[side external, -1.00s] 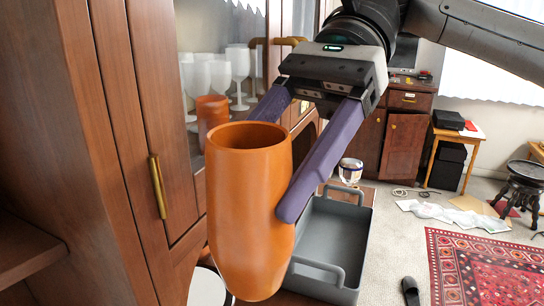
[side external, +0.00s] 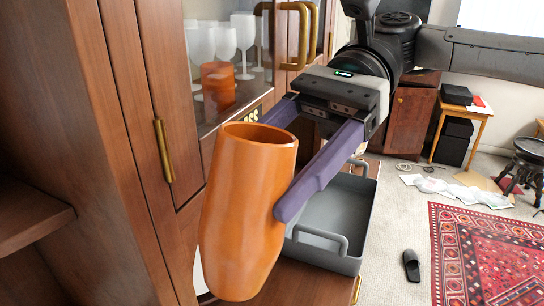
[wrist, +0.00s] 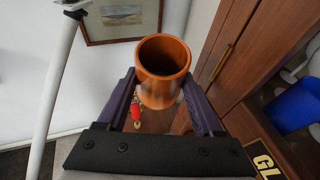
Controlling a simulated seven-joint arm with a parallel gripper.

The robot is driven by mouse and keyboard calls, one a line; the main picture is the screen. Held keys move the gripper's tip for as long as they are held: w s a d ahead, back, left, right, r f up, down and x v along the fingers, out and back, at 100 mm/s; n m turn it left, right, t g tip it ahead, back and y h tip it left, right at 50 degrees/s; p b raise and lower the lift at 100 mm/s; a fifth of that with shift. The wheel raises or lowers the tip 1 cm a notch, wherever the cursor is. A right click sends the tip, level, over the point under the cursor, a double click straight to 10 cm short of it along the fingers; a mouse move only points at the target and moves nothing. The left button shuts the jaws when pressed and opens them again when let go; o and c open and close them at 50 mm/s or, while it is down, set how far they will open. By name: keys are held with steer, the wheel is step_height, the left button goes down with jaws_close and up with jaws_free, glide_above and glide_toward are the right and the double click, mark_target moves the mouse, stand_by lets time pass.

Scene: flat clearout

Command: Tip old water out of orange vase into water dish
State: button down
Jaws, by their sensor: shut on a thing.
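The orange vase (side external: 245,210) is held in my gripper (side external: 285,150), between its two purple fingers. It is tilted, its mouth leaning right and its base to the left in the side view. In the wrist view the vase (wrist: 160,92) sits between the fingers (wrist: 163,100) with its mouth towards the camera; its inside is dark and I cannot see water. A grey tub with handles (side external: 335,215) lies behind and right of the vase. A sliver of something white (side external: 198,272) shows behind the vase's lower left; I cannot tell which is the water dish.
A wooden cabinet (side external: 100,120) stands close on the left, with brass handles and glass doors. White goblets (side external: 222,42) and an orange shape (side external: 217,78) show at the glass. A small red object (wrist: 136,112) lies below the vase in the wrist view.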

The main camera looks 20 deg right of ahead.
stand_by(0.3)
steer(key=shift+s+a+f+g+y, duration=0.1)
steer(key=shift+g+y, duration=0.2)
steer(key=shift+y, duration=0.4)
steer(key=shift+a+f+g+y, duration=0.1)
steer(key=shift+f+g+y, duration=0.2)
steer(key=shift+y, duration=0.3)
steer(key=shift+s+a+f+g+y, duration=0.15)
steer(key=shift+f+g+y, duration=0.15)
steer(key=shift+y, duration=0.3)
steer(key=shift+a+f+g+y, duration=0.1)
steer(key=shift+f+g+y, duration=0.2)
steer(key=shift+y, duration=0.4)
